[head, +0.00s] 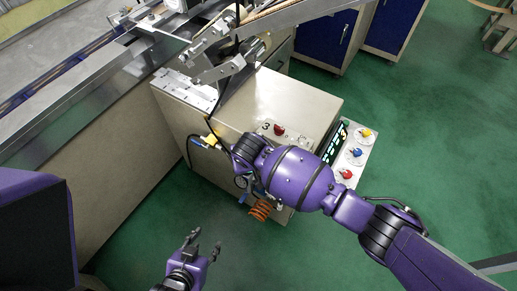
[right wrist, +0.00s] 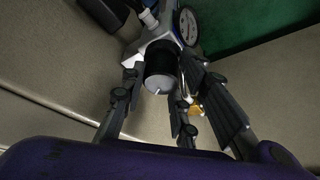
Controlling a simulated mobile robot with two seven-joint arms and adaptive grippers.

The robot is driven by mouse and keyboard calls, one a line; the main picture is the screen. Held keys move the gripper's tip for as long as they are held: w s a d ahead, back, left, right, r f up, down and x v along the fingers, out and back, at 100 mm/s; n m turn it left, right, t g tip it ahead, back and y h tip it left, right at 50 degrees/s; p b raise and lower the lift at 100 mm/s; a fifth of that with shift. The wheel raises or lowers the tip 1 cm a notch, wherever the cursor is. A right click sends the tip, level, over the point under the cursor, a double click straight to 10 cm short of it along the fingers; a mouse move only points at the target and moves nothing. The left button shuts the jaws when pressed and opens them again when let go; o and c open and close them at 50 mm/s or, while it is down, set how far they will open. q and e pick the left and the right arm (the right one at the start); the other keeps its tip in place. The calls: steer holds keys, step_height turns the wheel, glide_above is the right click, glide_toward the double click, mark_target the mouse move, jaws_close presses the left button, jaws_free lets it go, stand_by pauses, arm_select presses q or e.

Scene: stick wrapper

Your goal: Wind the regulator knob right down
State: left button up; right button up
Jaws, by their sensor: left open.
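The regulator knob (right wrist: 160,72) is black and round with a white mark on its end face. In the right wrist view it sits between the fingers of my right gripper (right wrist: 157,88). The fingers are spread, with a gap at the knob's left side; contact on the right side is unclear. In the head view my right arm hides the knob and right gripper. My left gripper (head: 205,246) is open and empty above the green floor, away from the cabinet.
The beige machine cabinet (head: 270,95) carries a red knob (head: 279,130) on top. A control panel (head: 357,155) with several coloured buttons is at its right. An orange coiled hose (head: 259,209) hangs below the regulator. The conveyor (head: 85,95) runs along the left. Green floor (head: 330,255) is free in front.

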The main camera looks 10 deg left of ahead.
steer(key=shift+w+d, duration=0.15)
steer(key=c, duration=0.3)
steer(key=shift+d+r+n, duration=0.1)
steer(key=shift+n, duration=0.4)
steer(key=shift+w+n+g+y+p, duration=0.1)
steer(key=shift+n+g+y+p, duration=0.3)
steer(key=shift+n, duration=0.7)
steer(key=o, duration=1)
steer(key=shift+o, duration=0.2)
steer(key=v, duration=1.1)
steer(key=shift+d+r, duration=0.25)
steer(key=shift+r, duration=0.1)
steer(key=shift+s, duration=0.2)
